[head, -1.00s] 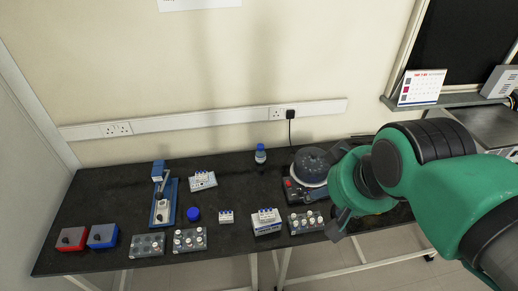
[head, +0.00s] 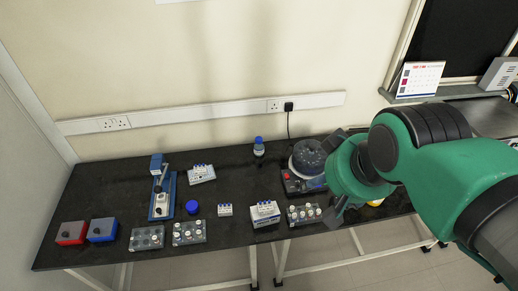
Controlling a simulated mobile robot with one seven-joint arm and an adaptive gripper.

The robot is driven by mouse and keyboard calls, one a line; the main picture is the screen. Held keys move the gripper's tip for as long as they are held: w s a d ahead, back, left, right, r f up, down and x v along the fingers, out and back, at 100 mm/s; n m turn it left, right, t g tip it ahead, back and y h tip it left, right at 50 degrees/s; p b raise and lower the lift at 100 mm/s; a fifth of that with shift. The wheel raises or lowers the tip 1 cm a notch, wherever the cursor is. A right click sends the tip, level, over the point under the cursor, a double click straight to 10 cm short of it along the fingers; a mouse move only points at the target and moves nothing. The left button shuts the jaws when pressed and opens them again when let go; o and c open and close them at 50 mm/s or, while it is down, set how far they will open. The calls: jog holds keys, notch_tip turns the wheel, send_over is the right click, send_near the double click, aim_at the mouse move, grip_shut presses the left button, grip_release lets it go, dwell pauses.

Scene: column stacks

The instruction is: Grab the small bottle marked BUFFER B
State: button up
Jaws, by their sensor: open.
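No label reading BUFFER B is legible in the head view. Small white-capped bottles stand in a grey rack (head: 303,222) at the bench's front right and in another grey rack (head: 189,241) further left. A clear bottle with a blue cap (head: 259,150) stands alone near the wall; its label is too small to read. My gripper (head: 326,178) is open, to the right of the centrifuge and above the bench's right part. Its dark fingers are spread apart, and nothing shows between them. My arm hides part of the bench there.
A round-topped centrifuge (head: 306,160) is partly covered by my gripper. Blue-capped tube racks (head: 264,221), a blue press-like device (head: 161,192), a blue cap-like object (head: 193,208), and red (head: 71,233) and blue (head: 103,230) boxes stand leftward. The bench (head: 120,190) is clear at back left.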

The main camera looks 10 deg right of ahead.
jog(key=w+r, duration=0.3)
jog(key=w, duration=0.6)
jog(key=m+g+p, duration=0.5)
jog(key=g, duration=0.1)
send_over(258, 139)
jog(key=f, duration=3.6)
jog(key=shift+s+d+f, duration=0.1)
jog(key=shift+s+f, duration=0.1)
jog(key=shift+w+f, duration=0.15)
jog(key=shift+f, duration=0.3)
